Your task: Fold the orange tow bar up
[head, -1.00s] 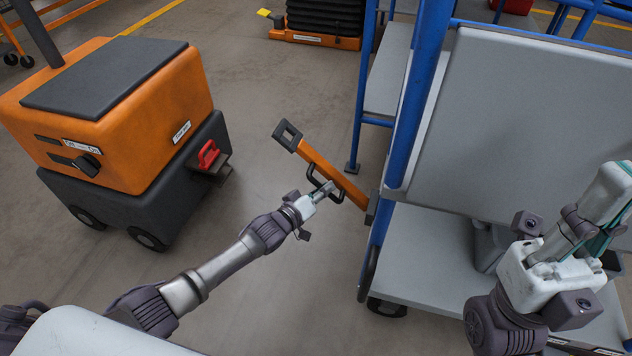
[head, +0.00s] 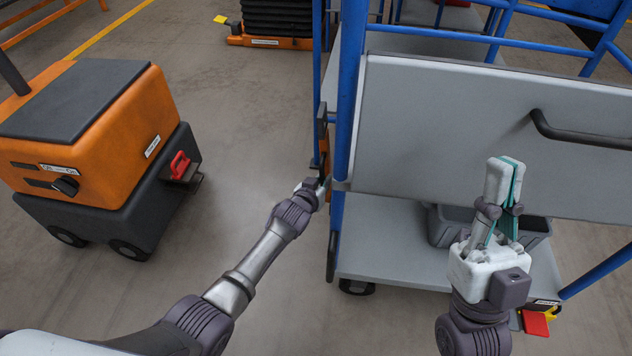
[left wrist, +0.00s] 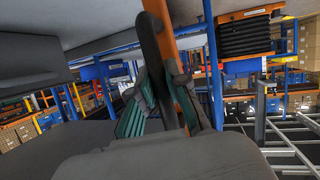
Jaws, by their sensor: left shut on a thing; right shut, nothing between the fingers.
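The orange tow bar (head: 323,152) stands about upright against the left end of the blue-framed cart (head: 347,95), partly hidden by the post and my gripper. In the left wrist view the orange bar (left wrist: 184,92) runs beside a dark handle (left wrist: 152,40) that passes between the fingers. My left gripper (head: 322,184) is at the bar, close to the cart post. It also shows in the left wrist view (left wrist: 165,105), shut on the tow bar's handle. My right gripper (head: 506,168) is shut and empty, pointing up in front of the cart's grey panel (head: 440,110).
An orange and black tug (head: 95,115) with a red hitch part (head: 180,164) stands at the left. Bare floor lies between it and the cart. The cart's lower deck (head: 385,240) holds a grey bin (head: 535,229). A dark handle (head: 580,136) sticks out from the panel.

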